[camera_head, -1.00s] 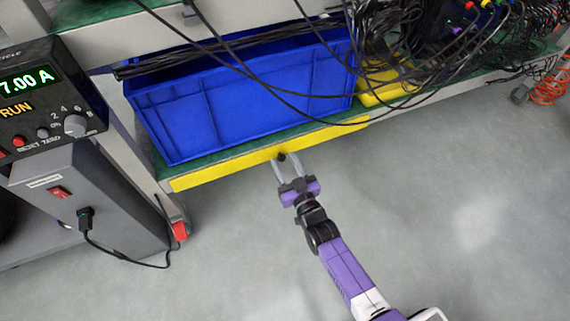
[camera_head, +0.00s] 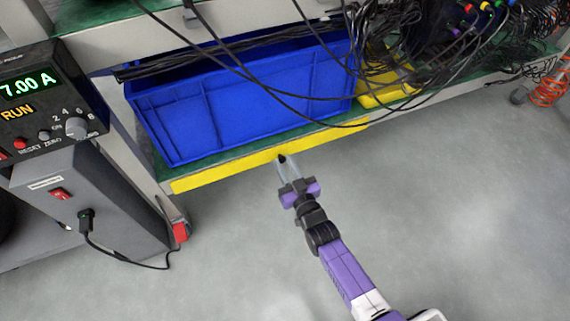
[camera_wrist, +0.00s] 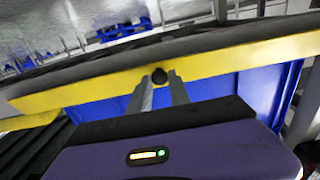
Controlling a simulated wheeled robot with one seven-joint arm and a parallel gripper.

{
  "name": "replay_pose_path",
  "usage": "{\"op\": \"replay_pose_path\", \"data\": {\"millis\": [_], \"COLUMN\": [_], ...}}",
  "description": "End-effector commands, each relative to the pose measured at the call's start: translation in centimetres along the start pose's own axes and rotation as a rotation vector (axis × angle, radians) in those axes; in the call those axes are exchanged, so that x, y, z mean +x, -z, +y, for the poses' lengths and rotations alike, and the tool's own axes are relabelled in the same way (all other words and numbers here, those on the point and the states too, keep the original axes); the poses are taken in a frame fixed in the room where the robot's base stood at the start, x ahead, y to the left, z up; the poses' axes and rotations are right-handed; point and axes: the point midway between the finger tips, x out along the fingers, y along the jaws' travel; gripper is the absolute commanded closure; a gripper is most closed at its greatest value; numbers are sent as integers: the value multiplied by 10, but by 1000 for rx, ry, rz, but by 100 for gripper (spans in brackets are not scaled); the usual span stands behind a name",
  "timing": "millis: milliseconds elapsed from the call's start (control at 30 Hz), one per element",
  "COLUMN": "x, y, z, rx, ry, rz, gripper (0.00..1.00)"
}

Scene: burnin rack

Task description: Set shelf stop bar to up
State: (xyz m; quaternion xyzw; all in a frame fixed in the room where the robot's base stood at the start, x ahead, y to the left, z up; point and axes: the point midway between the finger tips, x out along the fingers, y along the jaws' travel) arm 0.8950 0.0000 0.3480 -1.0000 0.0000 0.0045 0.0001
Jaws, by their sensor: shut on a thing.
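The shelf stop bar is the long yellow bar (camera_head: 225,172) along the front edge of the lower shelf. It also shows in the wrist view (camera_wrist: 90,87), running across the picture with a dark round knob (camera_wrist: 160,75) near its middle. My gripper (camera_head: 284,162) reaches the bar from below at this knob. In the wrist view my gripper's fingers (camera_wrist: 160,85) are shut on the knob, one on each side. The bar sits low against the shelf front, below the blue bin. The fingertips partly cover the knob.
A blue bin (camera_head: 235,105) stands on the green shelf behind the bar. A smaller yellow bin (camera_head: 385,92) and loose black cables (camera_head: 400,50) are to its right, with some cables hanging in front. A grey instrument unit (camera_head: 80,195) stands at left. The floor in front is clear.

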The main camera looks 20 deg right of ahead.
Motion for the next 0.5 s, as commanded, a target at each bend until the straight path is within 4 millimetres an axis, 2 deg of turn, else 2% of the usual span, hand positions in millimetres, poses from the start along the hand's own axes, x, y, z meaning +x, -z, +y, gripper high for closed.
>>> {"op": "replay_pose_path", "data": {"millis": [500], "x": [-2], "y": [11], "z": [0], "rx": [-1], "ry": [0], "rz": [-83], "gripper": [100]}}
